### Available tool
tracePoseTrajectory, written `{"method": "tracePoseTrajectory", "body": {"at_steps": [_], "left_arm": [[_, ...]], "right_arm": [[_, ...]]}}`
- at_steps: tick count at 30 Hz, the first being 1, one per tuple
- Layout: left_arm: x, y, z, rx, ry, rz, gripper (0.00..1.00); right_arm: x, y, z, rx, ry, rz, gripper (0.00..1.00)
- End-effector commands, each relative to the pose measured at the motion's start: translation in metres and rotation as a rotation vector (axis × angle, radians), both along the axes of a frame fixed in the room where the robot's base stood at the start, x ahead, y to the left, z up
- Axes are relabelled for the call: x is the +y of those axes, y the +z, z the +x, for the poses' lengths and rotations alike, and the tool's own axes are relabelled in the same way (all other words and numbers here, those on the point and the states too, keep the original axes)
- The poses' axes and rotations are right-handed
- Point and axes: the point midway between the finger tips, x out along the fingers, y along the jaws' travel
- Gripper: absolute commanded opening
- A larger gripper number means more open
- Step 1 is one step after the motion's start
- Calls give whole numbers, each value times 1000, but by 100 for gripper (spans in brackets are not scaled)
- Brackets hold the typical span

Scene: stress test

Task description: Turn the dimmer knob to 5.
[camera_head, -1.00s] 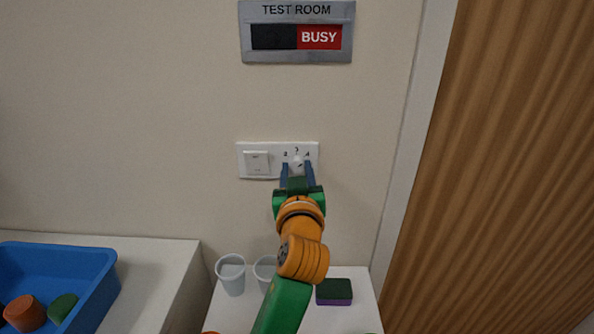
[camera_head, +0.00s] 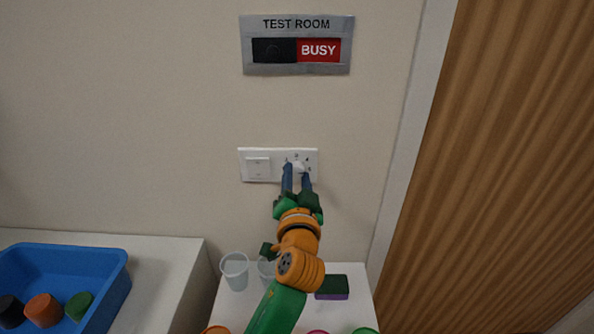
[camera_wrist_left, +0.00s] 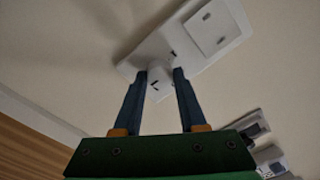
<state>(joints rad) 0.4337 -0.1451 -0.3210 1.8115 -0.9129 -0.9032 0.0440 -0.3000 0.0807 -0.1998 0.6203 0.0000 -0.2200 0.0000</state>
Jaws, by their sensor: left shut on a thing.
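A white wall plate (camera_head: 245,164) carries a flat square switch (camera_head: 258,167) on its left and the white dimmer knob (camera_head: 299,166) on its right. Small dark marks stand around the knob; they are too small here to read the setting. My left gripper (camera_head: 296,173) reaches up to the plate from below, its two blue fingers shut on the knob, one at each side. The left wrist view shows the knob (camera_wrist_left: 159,79) between the fingertips, with a dark pointer mark on its face. My right gripper is not in view.
A TEST ROOM sign (camera_head: 297,70) reading BUSY hangs above the plate. Below are a white surface with a cup (camera_head: 234,271) and a dark green and purple block (camera_head: 332,287). A blue tray (camera_head: 117,290) with several coloured pieces stands left. A wooden door (camera_head: 500,170) is right.

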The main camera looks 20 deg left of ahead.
Motion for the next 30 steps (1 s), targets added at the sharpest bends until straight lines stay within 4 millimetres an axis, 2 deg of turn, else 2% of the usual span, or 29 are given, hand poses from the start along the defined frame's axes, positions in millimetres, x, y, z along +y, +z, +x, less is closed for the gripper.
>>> {"method": "tracePoseTrajectory", "body": {"at_steps": [11, 27, 28, 30], "left_arm": [[0, 1, 0, 39, 0, 140, 0], [0, 0, 0, 44, 0, 160, 0], [0, 0, 0, 44, 0, 160, 46], [0, 0, 0, 44, 0, 160, 65]], "right_arm": [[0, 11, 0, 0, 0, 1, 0], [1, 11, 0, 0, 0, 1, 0], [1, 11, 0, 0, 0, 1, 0], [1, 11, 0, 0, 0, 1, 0]]}}
